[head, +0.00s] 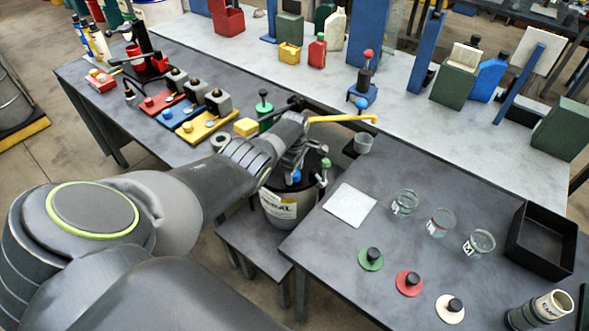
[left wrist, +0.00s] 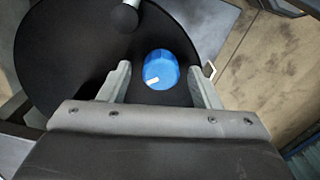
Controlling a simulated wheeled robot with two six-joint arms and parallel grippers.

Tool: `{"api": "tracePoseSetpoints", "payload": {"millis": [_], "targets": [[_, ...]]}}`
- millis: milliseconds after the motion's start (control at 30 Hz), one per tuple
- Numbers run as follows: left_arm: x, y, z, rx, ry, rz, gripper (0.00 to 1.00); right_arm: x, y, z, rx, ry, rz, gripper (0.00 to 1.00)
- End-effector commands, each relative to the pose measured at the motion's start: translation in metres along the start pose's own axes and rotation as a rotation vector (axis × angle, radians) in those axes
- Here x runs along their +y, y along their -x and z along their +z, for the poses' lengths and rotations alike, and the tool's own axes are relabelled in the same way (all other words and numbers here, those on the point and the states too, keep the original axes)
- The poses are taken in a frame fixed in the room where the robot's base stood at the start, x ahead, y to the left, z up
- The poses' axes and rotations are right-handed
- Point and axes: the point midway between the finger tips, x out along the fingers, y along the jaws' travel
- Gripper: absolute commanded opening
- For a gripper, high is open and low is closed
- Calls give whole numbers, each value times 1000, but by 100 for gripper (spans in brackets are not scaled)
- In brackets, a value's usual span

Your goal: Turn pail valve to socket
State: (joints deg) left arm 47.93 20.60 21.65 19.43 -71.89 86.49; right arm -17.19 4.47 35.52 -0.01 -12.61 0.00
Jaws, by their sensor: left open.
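A blue valve knob (head: 296,176) shows at the lid; in the left wrist view the blue knob (left wrist: 161,66) has a small white mark. My left gripper (head: 300,168) is over the lid. In the left wrist view my left gripper (left wrist: 160,75) is open, its fingers on either side of the knob, with a gap on each side. A green knob (head: 326,163) is at the pail's right side. I cannot make out the socket. My right gripper is not in view.
The right bench holds a white pad (head: 350,205), several glass jars (head: 405,203), coloured lids (head: 371,258) and a black tray (head: 543,240). Bottles and blocks fill the back bench.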

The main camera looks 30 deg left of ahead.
Motion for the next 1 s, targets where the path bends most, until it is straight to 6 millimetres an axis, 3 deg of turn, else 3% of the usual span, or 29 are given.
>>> {"api": "tracePoseSetpoints", "payload": {"millis": [167,533,1000], "targets": [[0,8,0,0,-1,1,57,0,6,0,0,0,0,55],[0,60,-1,1,0,2,57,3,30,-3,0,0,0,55],[1,134,-1,1,-1,5,57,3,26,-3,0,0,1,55]]}}
